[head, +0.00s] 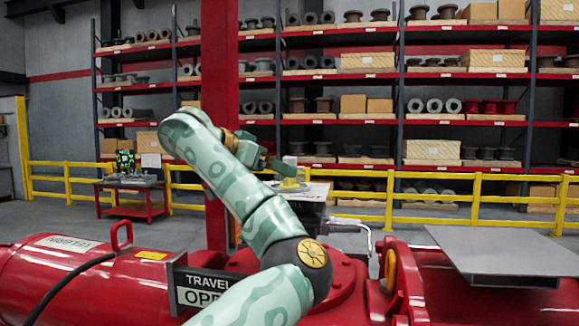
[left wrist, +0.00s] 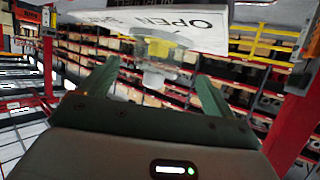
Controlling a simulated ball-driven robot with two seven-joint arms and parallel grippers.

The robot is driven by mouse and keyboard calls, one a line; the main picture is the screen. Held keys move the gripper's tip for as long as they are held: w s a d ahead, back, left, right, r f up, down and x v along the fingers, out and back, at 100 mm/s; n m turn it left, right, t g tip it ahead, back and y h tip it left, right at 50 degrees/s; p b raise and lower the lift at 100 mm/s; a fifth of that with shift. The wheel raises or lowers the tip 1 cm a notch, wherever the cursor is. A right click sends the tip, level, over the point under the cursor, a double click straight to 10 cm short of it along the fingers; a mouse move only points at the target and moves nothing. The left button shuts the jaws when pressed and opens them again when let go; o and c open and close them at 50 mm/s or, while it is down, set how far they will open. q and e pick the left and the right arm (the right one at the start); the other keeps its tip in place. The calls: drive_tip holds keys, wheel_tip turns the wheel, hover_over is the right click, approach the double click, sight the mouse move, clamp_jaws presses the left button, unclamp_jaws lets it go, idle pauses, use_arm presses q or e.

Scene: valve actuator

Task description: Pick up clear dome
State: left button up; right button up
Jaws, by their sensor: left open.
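The clear dome (left wrist: 152,79) is see-through, with a yellow part (left wrist: 158,47) showing inside it, below a white plate marked OPEN (left wrist: 190,20) in the left wrist view. In the head view the yellow part (head: 289,184) sits on a pale top beyond the red machine, and the dome (head: 290,161) above it is small and faint. My left gripper (left wrist: 153,75) is open, with one green finger on each side of the dome's near end. I cannot tell whether the fingers touch it. In the head view my left gripper (head: 280,164) is partly hidden by its wrist. My right gripper is not in view.
A large red actuator (head: 80,285) with a TRAVEL OPEN sign (head: 208,290) fills the front. A grey flat plate (head: 500,252) lies at the right. A red post (head: 220,80) stands behind my arm. Yellow railing (head: 440,197) and loaded shelves are behind. A red bench (head: 130,195) stands at left.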

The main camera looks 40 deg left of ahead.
use_arm(q)
drive_tip(key=shift+w+d+f, duration=0.2)
drive_tip(key=shift+w+d, duration=0.05)
drive_tip(key=shift+w, duration=0.35)
drive_tip(key=p+x, duration=0.2)
drive_tip(key=x, duration=0.3)
drive_tip(key=shift+p, duration=0.4)
drive_tip(key=shift+s, duration=0.1)
drive_tip(key=c, duration=0.8)
drive_tip(key=shift+c, duration=1.3)
